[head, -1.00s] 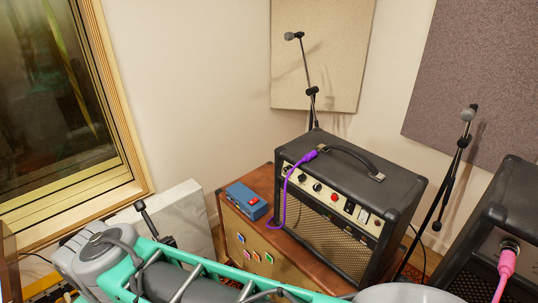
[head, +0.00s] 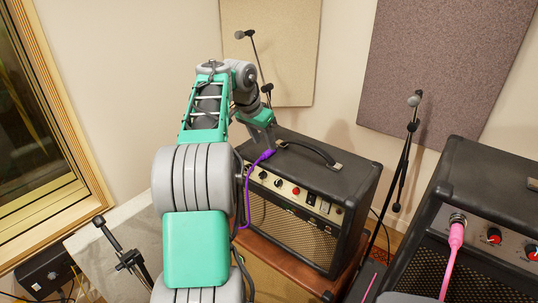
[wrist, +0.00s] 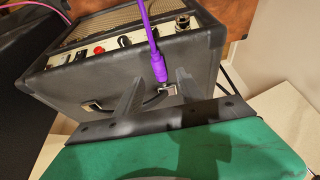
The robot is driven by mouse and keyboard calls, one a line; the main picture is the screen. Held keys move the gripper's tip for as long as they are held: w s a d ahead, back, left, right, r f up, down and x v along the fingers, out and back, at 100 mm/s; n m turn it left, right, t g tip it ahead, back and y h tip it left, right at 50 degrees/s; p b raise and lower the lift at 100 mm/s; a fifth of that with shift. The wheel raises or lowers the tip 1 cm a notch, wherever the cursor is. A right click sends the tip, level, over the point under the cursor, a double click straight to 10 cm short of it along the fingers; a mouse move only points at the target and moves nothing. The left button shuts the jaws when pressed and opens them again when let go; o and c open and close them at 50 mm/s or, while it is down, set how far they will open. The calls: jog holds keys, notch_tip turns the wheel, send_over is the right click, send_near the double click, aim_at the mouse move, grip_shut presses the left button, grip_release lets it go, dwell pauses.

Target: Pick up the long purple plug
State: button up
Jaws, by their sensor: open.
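The long purple plug (head: 263,157) lies at the top front edge of the black amp (head: 325,180), its purple cable hanging down the front. The wrist view shows the plug (wrist: 158,70) pointing back over the amp's top. My gripper (wrist: 158,78) is open and empty above the amp. Its two fingers stand to either side of the plug in that view; I cannot tell how much height is left between them. In the head view my arm reaches over the amp's left end and the fingertips are partly hidden.
The amp's black carry handle (head: 308,151) arches close behind the plug. A second black amp (head: 480,200) with a pink plug (head: 456,235) stands at the right. Microphone stands (head: 405,160) rise between and behind the amps.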

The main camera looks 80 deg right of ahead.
aim_at(268, 151)
jog(key=x, duration=0.4)
jog(key=shift+s+d+f, duration=0.15)
jog(key=shift+d+f, duration=0.1)
grip_shut()
